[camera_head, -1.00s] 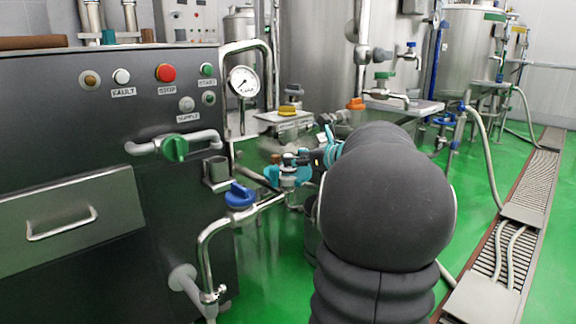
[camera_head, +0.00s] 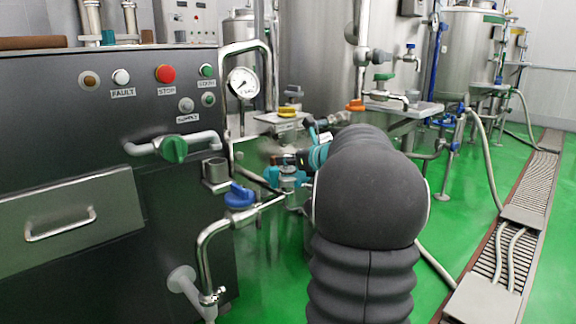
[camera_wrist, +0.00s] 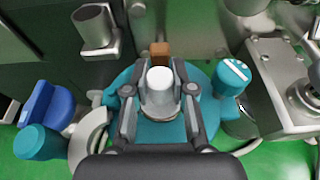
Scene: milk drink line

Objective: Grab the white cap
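A pale white cap-like cylinder (camera_wrist: 160,92) stands in the middle of the wrist view, with a rounded top edge. It sits over a teal body (camera_wrist: 215,115). My gripper (camera_wrist: 160,72) has one dark finger on each side of the cylinder. The fingers look spread, with narrow gaps to its sides; contact at the tips cannot be made out. In the head view, my gripper (camera_head: 288,172) is small and mostly hidden by my arm, near the pipe with the blue valve handle. I cannot make out the white cap there.
A blue valve handle (camera_head: 240,195) and a metal cup-like holder (camera_head: 215,172) are close on the left. The dark control cabinet (camera_head: 70,165) stands further left. A metal box (camera_wrist: 283,85) is close on the right in the wrist view.

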